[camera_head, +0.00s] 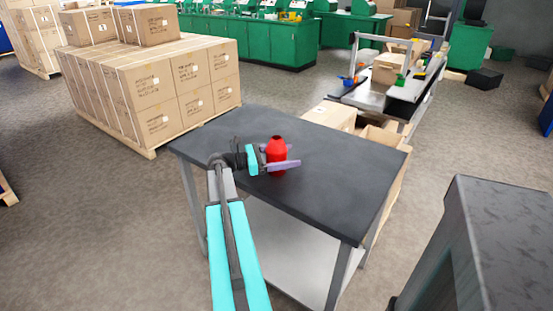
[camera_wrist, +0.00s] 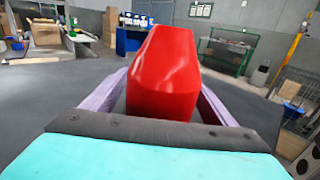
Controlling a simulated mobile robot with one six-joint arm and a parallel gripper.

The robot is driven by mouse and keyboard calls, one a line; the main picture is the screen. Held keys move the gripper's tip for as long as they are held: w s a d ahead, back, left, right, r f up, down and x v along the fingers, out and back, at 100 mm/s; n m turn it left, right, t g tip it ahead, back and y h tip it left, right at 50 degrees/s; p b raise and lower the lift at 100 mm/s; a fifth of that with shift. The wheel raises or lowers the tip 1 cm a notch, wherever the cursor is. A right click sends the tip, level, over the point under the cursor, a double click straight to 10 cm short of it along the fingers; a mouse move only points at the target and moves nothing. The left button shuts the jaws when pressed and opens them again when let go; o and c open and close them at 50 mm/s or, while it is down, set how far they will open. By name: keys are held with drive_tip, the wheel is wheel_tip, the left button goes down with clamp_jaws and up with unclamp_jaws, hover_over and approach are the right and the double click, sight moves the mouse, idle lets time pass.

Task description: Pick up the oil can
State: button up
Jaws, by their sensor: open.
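The oil can (camera_head: 276,151) is red with a tapered top and stands upright on a dark table (camera_head: 340,160). My gripper (camera_head: 281,166) is low over the table with its two purple fingers reaching along either side of the can. In the wrist view the can (camera_wrist: 163,75) fills the middle, between the fingers (camera_wrist: 160,98). The fingers are open, and a small gap shows on at least the left side. The can's lower part is hidden behind the gripper's dark front edge in the wrist view.
Stacked cardboard boxes (camera_head: 150,80) on a pallet stand behind the table at left. A grey workbench (camera_head: 390,95) with small items is behind at right. Open cardboard boxes (camera_head: 380,140) sit by the table's far right edge. The rest of the tabletop is clear.

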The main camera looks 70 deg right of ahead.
drive_tip(key=c, duration=1.3)
drive_tip(key=shift+r, duration=0.3)
drive_tip(key=shift+r, duration=1.4)
drive_tip(key=shift+a+r, duration=0.1)
drive_tip(key=shift+a, duration=0.15)
drive_tip(key=w+a+r, duration=0.1)
drive_tip(key=w+a, duration=0.1)
drive_tip(key=a, duration=1.3)
drive_tip(key=shift+a+r, duration=0.2)
